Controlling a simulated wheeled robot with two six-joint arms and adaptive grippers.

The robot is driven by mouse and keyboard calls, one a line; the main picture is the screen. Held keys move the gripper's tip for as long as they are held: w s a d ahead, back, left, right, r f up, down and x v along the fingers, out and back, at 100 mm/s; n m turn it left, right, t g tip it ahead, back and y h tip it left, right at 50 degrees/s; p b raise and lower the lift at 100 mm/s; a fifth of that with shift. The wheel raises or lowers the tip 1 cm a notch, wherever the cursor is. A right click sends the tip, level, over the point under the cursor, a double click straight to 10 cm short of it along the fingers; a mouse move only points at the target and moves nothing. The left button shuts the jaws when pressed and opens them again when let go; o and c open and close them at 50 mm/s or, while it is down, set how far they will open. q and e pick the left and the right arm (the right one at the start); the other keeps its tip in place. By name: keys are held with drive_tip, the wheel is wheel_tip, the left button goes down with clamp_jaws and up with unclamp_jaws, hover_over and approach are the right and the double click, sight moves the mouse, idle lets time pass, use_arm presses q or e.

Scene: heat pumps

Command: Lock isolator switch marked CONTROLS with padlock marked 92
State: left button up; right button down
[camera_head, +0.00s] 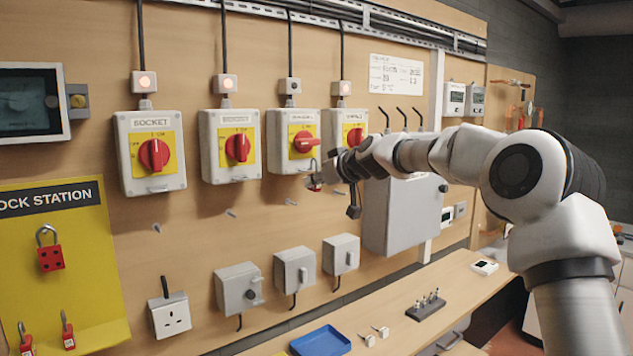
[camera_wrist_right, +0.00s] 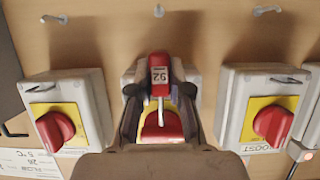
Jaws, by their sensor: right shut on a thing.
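The red padlock marked 92 (camera_wrist_right: 160,66) is held between the fingers of my right gripper (camera_wrist_right: 160,92). Its metal shackle points toward the red knob of the isolator behind it. In the head view my right gripper (camera_head: 316,182) is just below the third isolator switch from the left (camera_head: 279,160). The shackle is close to that switch's lower edge; I cannot tell whether it touches or passes through anything. This switch's red knob (camera_head: 306,141) lies sideways, and its label is too small to read. My left gripper is not in view.
The SOCKET isolator (camera_head: 127,180), a second isolator (camera_head: 213,172) and a fourth isolator (camera_head: 333,125) have upright knobs and lit lamps; the third's lamp (camera_head: 290,86) is dark. A yellow lock station (camera_head: 90,260) holds red padlocks. A grey box (camera_head: 385,215) is right of my gripper.

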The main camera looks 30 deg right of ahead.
sight(311, 188)
drive_tip(key=shift+w+a+p, duration=0.1)
drive_tip(key=shift+w+p, duration=0.2)
drive_tip(key=shift+w, duration=0.8)
idle(0.7)
drive_tip(key=shift+f, duration=0.1)
idle(1.0)
drive_tip(key=shift+f+b, duration=0.3)
drive_tip(key=shift+b, duration=0.25)
drive_tip(key=shift+f+b, duration=0.85)
drive_tip(key=c, duration=1)
unclamp_jaws()
